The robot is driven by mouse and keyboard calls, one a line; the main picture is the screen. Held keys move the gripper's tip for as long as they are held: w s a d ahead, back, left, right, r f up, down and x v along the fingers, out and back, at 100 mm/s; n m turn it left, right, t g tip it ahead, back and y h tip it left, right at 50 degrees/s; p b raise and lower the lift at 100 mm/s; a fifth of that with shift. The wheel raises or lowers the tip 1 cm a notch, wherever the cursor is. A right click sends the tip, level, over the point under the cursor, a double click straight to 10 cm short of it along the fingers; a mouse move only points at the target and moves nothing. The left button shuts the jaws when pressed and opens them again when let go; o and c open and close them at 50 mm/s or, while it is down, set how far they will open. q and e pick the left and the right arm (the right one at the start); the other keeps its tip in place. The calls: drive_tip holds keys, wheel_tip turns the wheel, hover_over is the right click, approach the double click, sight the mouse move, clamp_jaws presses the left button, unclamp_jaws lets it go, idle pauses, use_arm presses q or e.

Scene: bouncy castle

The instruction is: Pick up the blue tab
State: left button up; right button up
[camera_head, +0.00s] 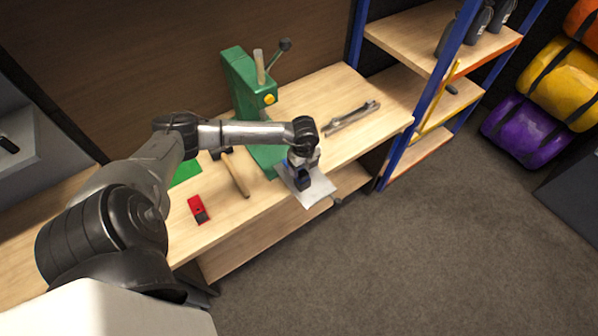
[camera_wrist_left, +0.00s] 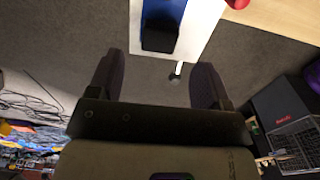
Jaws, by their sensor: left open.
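The blue tab (camera_wrist_left: 165,10) shows at the top of the left wrist view, blue with a black end piece (camera_wrist_left: 160,37). It lies over a pale plate (camera_wrist_left: 204,20) and is cut off by the frame's top edge. In the head view the pale plate (camera_head: 318,191) juts past the bench's front edge, with a dark blue piece (camera_head: 304,181) on it. My left gripper (camera_wrist_left: 158,80) is open and empty, its fingers apart and short of the tab. In the head view the left gripper (camera_head: 301,160) is above the plate and partly hides it. My right gripper is out of view.
A green press (camera_head: 240,80) stands on the wooden bench (camera_head: 345,85). A red block (camera_head: 198,209), a wooden-handled tool (camera_head: 236,175) and a metal tool (camera_head: 352,117) lie on the bench. A blue-framed shelf (camera_head: 425,100) stands right. Open floor (camera_head: 400,260) lies in front.

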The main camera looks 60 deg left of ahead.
sight(303, 174)
use_arm(q)
drive_tip(key=shift+s+a+f, duration=0.1)
drive_tip(key=shift+a+f, duration=0.05)
drive_tip(key=shift+f, duration=2.45)
drive_tip(key=c, duration=1)
